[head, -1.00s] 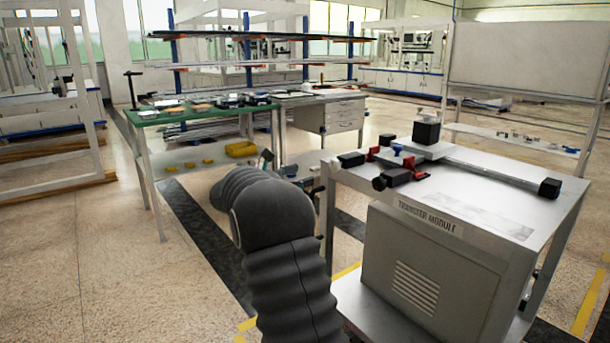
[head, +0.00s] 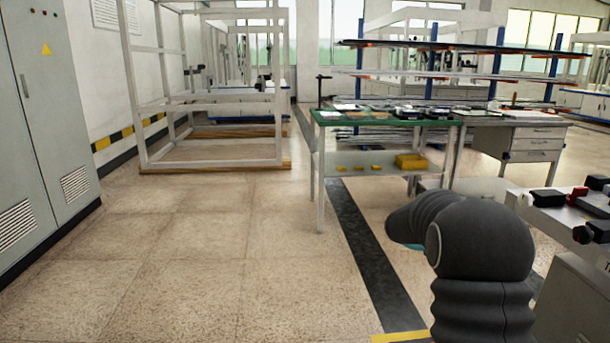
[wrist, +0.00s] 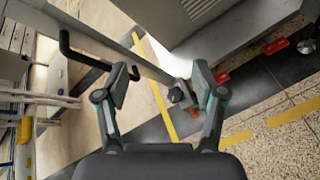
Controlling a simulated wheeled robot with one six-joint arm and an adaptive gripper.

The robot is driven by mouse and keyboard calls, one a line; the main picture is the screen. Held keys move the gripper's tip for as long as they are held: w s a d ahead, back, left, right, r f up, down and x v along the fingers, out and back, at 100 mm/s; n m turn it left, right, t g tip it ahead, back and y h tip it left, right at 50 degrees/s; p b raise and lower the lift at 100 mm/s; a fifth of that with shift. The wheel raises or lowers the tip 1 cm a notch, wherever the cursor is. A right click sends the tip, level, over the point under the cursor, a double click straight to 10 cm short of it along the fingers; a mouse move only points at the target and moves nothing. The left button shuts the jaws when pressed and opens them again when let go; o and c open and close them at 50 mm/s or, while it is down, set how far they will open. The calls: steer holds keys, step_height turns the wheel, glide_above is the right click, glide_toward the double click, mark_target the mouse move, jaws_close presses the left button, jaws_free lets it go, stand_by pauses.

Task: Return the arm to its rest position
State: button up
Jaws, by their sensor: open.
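My gripper (wrist: 160,92) shows in the wrist view with its two fingers spread apart and nothing held between them. Below and beyond it are the floor with yellow lines and a grey metal leg or bar running behind the fingers. A small dark block-like part shows beside the right fingertip, beyond it; I cannot tell whether they touch. In the head view my dark, ribbed arm is bent at the lower right, and the gripper itself is hidden behind it.
The transfer module table (head: 570,225) stands at the right edge with black and red fixtures on top. A green-topped workbench (head: 385,117) stands ahead. A grey cabinet (head: 45,130) is at the left, a white frame (head: 140,95) behind. The floor at centre left is clear.

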steer(key=s+a+r+m+t+y, duration=0.2)
steer(key=s+a+m+y, duration=0.3)
steer(key=s+a, duration=0.8)
steer(key=s+a+r+m+t+y, duration=0.2)
steer(key=s+a+m+y, duration=0.4)
steer(key=s+a, duration=0.7)
steer(key=shift+s+a+t+y, duration=0.3)
steer(key=shift+s+t+y, duration=0.35)
steer(key=shift+s, duration=3.3)
